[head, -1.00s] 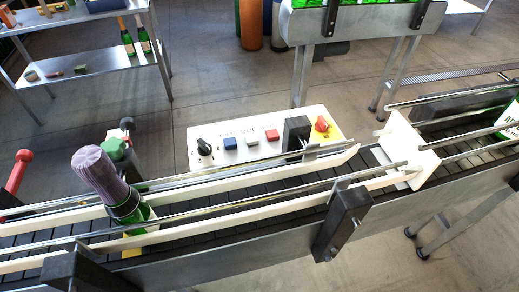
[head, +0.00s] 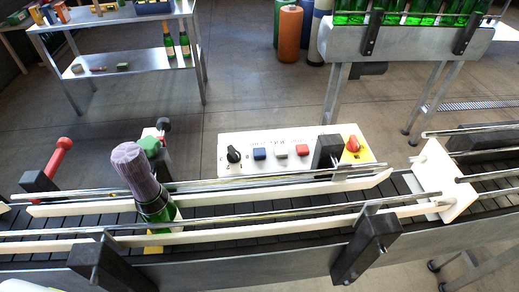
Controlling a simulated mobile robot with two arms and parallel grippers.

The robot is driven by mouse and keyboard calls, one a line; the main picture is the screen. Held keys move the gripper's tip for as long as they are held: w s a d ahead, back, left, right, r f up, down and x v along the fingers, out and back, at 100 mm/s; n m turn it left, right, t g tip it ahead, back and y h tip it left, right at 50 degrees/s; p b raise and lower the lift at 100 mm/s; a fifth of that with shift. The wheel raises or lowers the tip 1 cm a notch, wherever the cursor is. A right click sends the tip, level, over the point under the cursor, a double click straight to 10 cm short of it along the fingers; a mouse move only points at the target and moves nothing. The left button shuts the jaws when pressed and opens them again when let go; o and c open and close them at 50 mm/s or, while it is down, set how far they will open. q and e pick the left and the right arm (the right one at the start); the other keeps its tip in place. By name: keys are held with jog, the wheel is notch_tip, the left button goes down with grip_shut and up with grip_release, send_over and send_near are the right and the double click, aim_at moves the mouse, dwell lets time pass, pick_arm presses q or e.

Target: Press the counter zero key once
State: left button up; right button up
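A white control panel (head: 222,146) stands behind the conveyor near the middle of the head view. It carries a black rotary knob (head: 233,154), a blue key (head: 260,154), a white key (head: 281,152), a red key (head: 302,151) and a red knob (head: 352,144) on a yellow plate. The lettering is too small to read, so I cannot tell which key is the counter zero key. A black bracket covers part of the panel between the red key and the red knob. Neither of my grippers is in view.
A green bottle with a purple foil cap (head: 134,167) stands on the conveyor (head: 250,240) between guide rails, left of the panel. A red-handled lever (head: 62,150) and a green knob (head: 150,146) are behind it. A metal shelf (head: 110,20) stands at the back left.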

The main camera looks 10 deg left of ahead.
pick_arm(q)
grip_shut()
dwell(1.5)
